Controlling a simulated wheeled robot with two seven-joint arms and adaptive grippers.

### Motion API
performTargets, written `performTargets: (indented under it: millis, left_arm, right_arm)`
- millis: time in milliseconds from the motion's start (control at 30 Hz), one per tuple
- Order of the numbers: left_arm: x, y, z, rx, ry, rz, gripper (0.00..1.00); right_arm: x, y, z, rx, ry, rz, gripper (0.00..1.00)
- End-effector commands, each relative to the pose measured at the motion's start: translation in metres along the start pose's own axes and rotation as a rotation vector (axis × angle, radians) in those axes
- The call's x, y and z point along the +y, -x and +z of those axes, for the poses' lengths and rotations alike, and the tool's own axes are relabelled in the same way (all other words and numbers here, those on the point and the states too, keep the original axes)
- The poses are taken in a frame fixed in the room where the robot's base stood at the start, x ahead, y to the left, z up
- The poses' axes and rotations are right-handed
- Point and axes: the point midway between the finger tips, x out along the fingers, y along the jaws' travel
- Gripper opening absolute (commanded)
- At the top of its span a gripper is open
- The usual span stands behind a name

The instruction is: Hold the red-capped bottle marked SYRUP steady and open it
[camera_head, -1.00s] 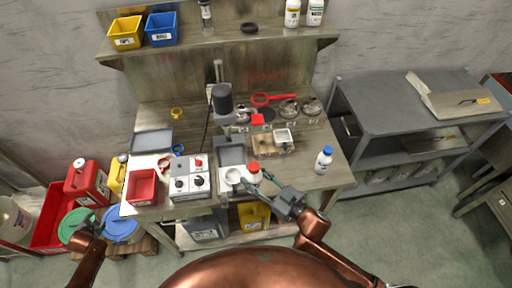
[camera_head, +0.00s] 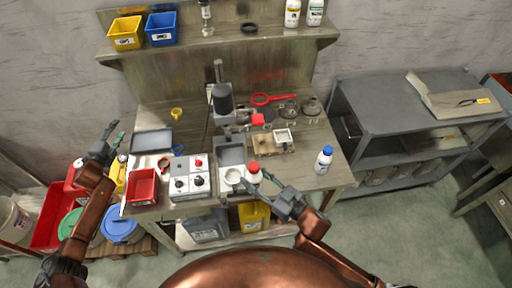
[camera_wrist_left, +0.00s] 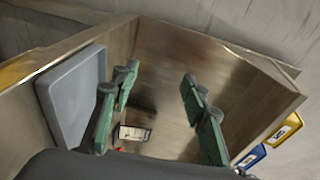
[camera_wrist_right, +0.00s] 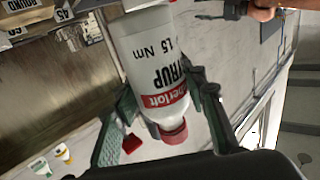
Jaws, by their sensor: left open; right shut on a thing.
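The red-capped white bottle (camera_head: 254,176) stands near the front edge of the workbench. In the right wrist view its label reads SYRUP on the bottle (camera_wrist_right: 150,58), and its red cap (camera_wrist_right: 173,133) is on. My right gripper (camera_head: 264,182) is shut around the bottle's body from the front right; its green fingers flank the bottle in the right wrist view. My left gripper (camera_head: 114,138) is open and empty, raised at the left end of the bench, well away from the bottle. Its spread fingers (camera_wrist_left: 160,85) show in the left wrist view.
A control box (camera_head: 189,187) and a red bin (camera_head: 142,187) are further left. A drill-like stand (camera_head: 222,98) rises behind. A blue-capped bottle (camera_head: 324,161) stands at the right.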

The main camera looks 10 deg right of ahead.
Motion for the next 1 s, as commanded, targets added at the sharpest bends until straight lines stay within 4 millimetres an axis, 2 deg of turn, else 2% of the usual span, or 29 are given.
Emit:
performTargets:
  millis: [33,100,300,467,600,767,1000]
  left_arm:
    - [-0.022,-0.006,-0.015,0.029,-0.028,-0.038,0.41]
    - [-0.049,-0.012,-0.034,0.066,-0.072,-0.086,0.41]
    - [-0.125,-0.02,-0.091,0.168,-0.198,-0.232,0.41]
    - [-0.182,-0.018,-0.139,0.244,-0.303,-0.356,0.41]
    - [-0.232,-0.009,-0.183,0.306,-0.396,-0.472,0.41]
    - [-0.285,0.008,-0.234,0.371,-0.506,-0.612,0.41]
    - [-0.358,0.05,-0.312,0.458,-0.675,-0.841,0.41]
  right_arm:
    - [0.0,0.0,-0.001,0.002,0.001,-0.001,0.0]
    - [0.0,0.0,-0.001,0.002,0.001,-0.001,0.0]
    - [0.0,0.0,-0.001,0.002,0.001,-0.001,0.0]
    - [0.0,0.0,-0.001,0.002,0.001,-0.001,0.0]
    - [0.0,0.0,-0.001,0.002,0.001,-0.001,0.0]
    - [0.0,0.0,-0.001,0.002,0.001,-0.001,0.0]
    - [0.0,0.0,-0.001,0.003,0.001,-0.001,0.0]
